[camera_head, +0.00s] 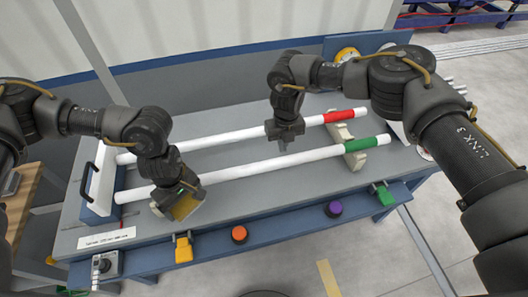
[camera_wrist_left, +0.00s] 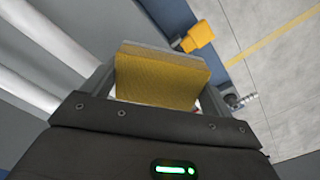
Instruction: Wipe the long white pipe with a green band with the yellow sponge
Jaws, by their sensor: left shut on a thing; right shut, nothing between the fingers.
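The long white pipe with a green band (camera_head: 245,168) lies across the table, in front of a similar white pipe with a red band (camera_head: 215,138). My left gripper (camera_head: 176,199) is shut on the yellow sponge (camera_head: 187,207) at the front side of the green-banded pipe, towards its left end. The sponge fills the space between the fingers in the left wrist view (camera_wrist_left: 160,78). Whether it touches the pipe is unclear. My right gripper (camera_head: 287,138) is shut and empty, over or near the red-banded pipe; its exact height is unclear.
The pipes' right ends rest on a pale notched support (camera_head: 349,152); their left ends meet a white-and-blue end block (camera_head: 103,190). Yellow (camera_head: 183,248), orange (camera_head: 239,234), purple (camera_head: 335,209) and green (camera_head: 384,195) fittings line the front edge. The grey tabletop (camera_head: 265,205) is clear in the middle front.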

